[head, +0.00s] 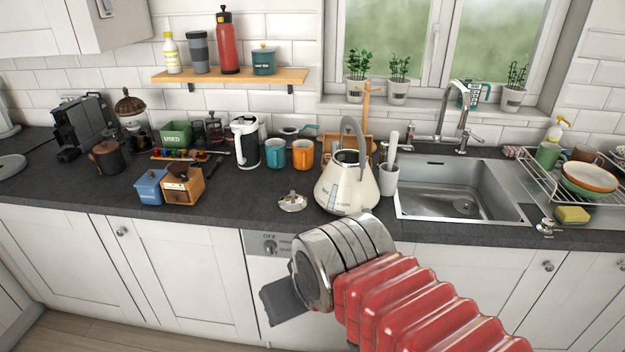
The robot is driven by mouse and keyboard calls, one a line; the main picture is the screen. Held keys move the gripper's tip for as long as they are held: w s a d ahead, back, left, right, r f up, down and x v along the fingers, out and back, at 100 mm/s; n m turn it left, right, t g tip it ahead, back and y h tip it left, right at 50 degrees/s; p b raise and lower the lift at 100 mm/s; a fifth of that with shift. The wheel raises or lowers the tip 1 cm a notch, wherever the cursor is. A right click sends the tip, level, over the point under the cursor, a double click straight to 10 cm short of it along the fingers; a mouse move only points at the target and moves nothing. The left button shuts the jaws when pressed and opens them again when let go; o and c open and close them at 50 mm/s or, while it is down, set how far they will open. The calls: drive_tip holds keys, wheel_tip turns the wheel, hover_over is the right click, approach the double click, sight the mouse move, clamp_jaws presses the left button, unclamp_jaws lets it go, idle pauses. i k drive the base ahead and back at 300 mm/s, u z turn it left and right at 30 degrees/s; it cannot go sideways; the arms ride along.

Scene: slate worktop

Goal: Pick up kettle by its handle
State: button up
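A cream kettle (345,190) stands upright on the slate worktop, left of the sink, with measuring marks low on its front. Its grey curved handle (354,130) arches up above the body. A second, white electric kettle (244,142) stands farther back to the left. My gripper (284,302) is at the end of my red ribbed arm, in front of and below the worktop edge, apart from both kettles. Only a dark flat part of it shows beyond the metal wrist, and its fingertips cannot be told apart.
A small silver lid-like piece (292,202) lies left of the cream kettle. A white utensil pot (388,178) stands close on its right, beside the sink (455,190). Blue (275,153) and orange (303,154) mugs stand behind left. The front worktop strip is mostly clear.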

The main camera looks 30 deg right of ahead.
sight(344, 186)
drive_tip(key=u, duration=0.5)
drive_tip(key=i, duration=0.95)
drive_tip(key=u, duration=0.35)
